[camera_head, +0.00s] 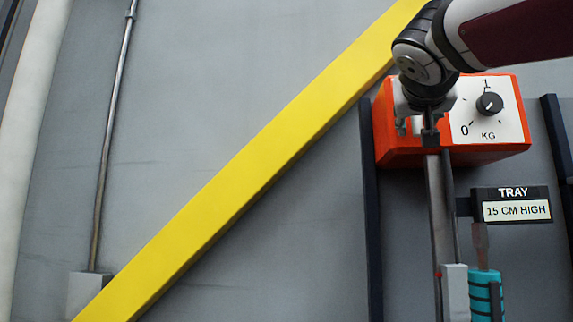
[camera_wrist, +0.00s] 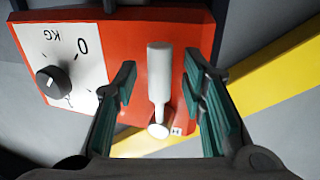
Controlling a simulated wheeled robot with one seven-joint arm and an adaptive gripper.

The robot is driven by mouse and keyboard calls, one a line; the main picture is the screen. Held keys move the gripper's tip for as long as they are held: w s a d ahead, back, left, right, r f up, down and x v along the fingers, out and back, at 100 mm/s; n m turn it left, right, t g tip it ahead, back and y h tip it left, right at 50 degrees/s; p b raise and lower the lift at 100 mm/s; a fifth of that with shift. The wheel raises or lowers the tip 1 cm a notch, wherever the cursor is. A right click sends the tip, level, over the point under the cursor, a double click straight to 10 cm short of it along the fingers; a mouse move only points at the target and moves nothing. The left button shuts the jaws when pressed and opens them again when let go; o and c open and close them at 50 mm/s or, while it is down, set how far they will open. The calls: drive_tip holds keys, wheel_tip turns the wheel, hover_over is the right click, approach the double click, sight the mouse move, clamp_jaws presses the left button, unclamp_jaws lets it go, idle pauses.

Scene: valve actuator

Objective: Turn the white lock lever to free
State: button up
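The white lock lever (camera_wrist: 159,82) shows in the wrist view on the red-orange face of the valve box (camera_wrist: 130,30). It has a thick grip at the top of the picture and a thin neck running down to a round white pivot (camera_wrist: 158,130). My gripper (camera_wrist: 160,76) is open, with one teal-padded finger on each side of the lever and a gap on both sides. I cannot tell how deep the fingertips reach. In the head view my gripper (camera_head: 420,105) is in front of the left part of the orange box (camera_head: 398,148) and mostly hides the lever.
The box's white panel has a black KG knob (camera_head: 489,104). Below are a TRAY sign (camera_head: 512,204), a vertical metal post (camera_head: 438,215) and a teal-handled tool (camera_head: 486,290). A yellow diagonal beam (camera_head: 250,172) crosses the grey wall to the left.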

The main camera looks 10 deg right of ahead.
drive_tip(key=shift+w, duration=0.1)
clamp_jaws()
